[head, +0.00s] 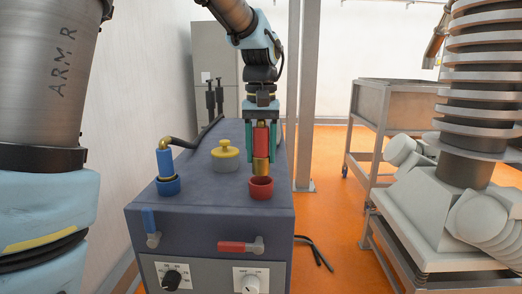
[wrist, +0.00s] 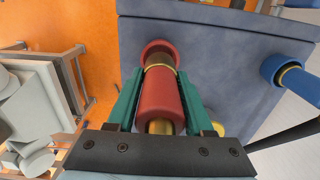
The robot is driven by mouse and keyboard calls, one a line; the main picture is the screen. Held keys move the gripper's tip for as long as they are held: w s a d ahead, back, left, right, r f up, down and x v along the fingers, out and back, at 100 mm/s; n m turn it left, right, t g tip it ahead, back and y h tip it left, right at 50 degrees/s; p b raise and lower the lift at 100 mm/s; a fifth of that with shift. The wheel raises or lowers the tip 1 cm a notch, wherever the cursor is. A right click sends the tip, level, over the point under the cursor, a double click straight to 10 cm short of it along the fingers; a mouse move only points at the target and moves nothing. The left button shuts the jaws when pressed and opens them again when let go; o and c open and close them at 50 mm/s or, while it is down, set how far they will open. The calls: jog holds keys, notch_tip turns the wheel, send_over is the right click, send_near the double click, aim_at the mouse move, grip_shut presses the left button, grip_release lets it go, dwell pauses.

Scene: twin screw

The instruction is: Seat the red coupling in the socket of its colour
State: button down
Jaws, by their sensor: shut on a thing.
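My gripper (head: 261,140) has green fingers shut on the red coupling (head: 260,136), a red cylinder with brass ends. The coupling is held upright, its brass lower end at or just above the red socket (head: 261,188) on top of the blue-grey box. I cannot tell whether the end is inside the rim. In the wrist view, the coupling (wrist: 160,97) lies between the fingers (wrist: 158,98), pointing toward the red socket (wrist: 157,47), whose rim shows beyond its tip.
The blue socket (head: 168,187) at left holds a blue coupling (head: 165,163) with a bent brass pipe. A yellow knob (head: 225,154) stands between. Red (head: 240,247) and blue (head: 150,222) levers are on the box's front. A metal cart (head: 385,110) stands at right.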

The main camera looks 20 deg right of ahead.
aim_at(261, 172)
jog(key=shift+f, duration=0.25)
dwell(0.3)
jog(key=shift+f+b, duration=0.75)
jog(key=shift+f, duration=0.35)
jog(key=shift+f, duration=0.1)
jog(key=shift+f+b, duration=0.4)
jog(key=shift+f, duration=0.4)
jog(key=shift+f, duration=0.15)
jog(key=shift+s+f, duration=0.1)
jog(key=shift+f, duration=0.25)
